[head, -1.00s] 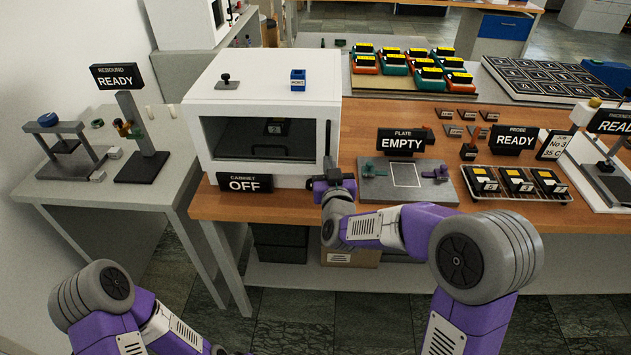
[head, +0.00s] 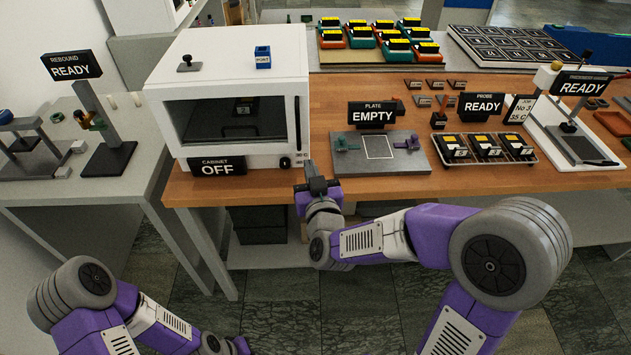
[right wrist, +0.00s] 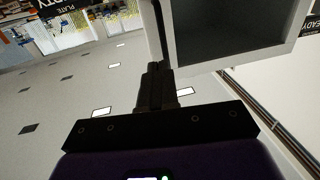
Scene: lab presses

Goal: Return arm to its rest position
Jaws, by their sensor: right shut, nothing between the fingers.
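My right arm reaches in from the lower right of the head view, with its purple and grey links bent toward the cabinet. My right gripper (head: 314,174) is at the table's front edge, just right of the cabinet's lower right corner. Its fingers also show in the right wrist view (right wrist: 155,85), shut with nothing between them. The white cabinet (head: 240,70) has its door closed, and a dark shape shows behind the glass. Its sign (head: 217,167) reads OFF. My left arm is folded at the lower left of the head view; its gripper cannot be made out.
Right of the gripper stands the plate fixture (head: 345,165) with its EMPTY sign (head: 373,114). A rack of black blocks (head: 487,147) and the probe sign (head: 482,105) stand farther right. A grey side table with the rebound stand (head: 109,158) is at left. Open floor lies in front.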

